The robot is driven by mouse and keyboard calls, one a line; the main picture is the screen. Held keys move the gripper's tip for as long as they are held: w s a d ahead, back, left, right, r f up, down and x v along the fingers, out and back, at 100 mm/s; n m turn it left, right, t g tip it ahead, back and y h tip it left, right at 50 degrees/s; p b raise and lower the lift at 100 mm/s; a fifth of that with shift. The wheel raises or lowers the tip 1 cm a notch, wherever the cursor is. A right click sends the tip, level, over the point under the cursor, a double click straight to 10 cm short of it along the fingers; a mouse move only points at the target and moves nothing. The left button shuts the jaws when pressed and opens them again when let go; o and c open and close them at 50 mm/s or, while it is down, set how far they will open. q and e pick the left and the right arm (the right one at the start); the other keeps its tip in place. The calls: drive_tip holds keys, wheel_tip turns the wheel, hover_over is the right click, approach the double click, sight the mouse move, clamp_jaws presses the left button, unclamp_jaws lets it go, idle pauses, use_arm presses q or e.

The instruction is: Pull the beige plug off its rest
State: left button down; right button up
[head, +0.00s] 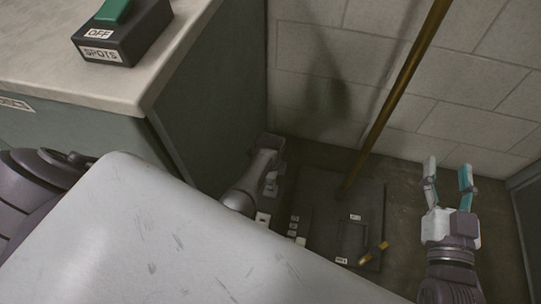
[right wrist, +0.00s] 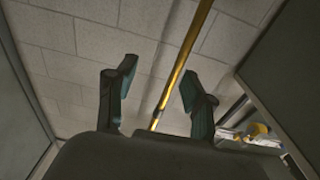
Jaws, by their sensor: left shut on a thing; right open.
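My left gripper (head: 268,172), grey and partly hidden behind my body, is low beside the green cabinet in the head view. It is shut on a small pale piece (head: 270,185), which I take for the beige plug; its outline is unclear. I cannot make out its rest or whether the two touch. My right gripper (head: 449,180) has teal fingers, is open and empty, and is right of the brass pole (head: 400,80). Its spread fingers also show in the right wrist view (right wrist: 158,95), with the pole behind the gap.
The pole rises from a dark square base (head: 368,195) on the floor, with labelled parts and a yellow piece (head: 375,253). A switch box (head: 115,35) marked OFF and SPOTS stands on the cabinet top (head: 60,75). A block wall closes the back; a dark panel (head: 528,215) stands right.

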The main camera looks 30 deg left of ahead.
use_arm(q)
drive_tip(key=shift+r+p, duration=0.35)
drive_tip(key=shift+p, duration=0.05)
drive_tip(key=shift+r+p, duration=0.35)
drive_tip(key=shift+p, duration=0.05)
drive_tip(key=shift+r+p, duration=0.35)
drive_tip(key=shift+p, duration=0.05)
use_arm(e)
drive_tip(key=s+d+f+g+h, duration=0.1)
drive_tip(key=s+f+g, duration=0.1)
drive_tip(key=f, duration=0.3)
drive_tip(key=s+d+f+g+h, duration=0.1)
drive_tip(key=f+g, duration=0.3)
drive_tip(key=f, duration=0.1)
drive_tip(key=shift+s+d+g, duration=0.25)
drive_tip(key=shift+s+g, duration=0.05)
drive_tip(key=shift+s, duration=0.1)
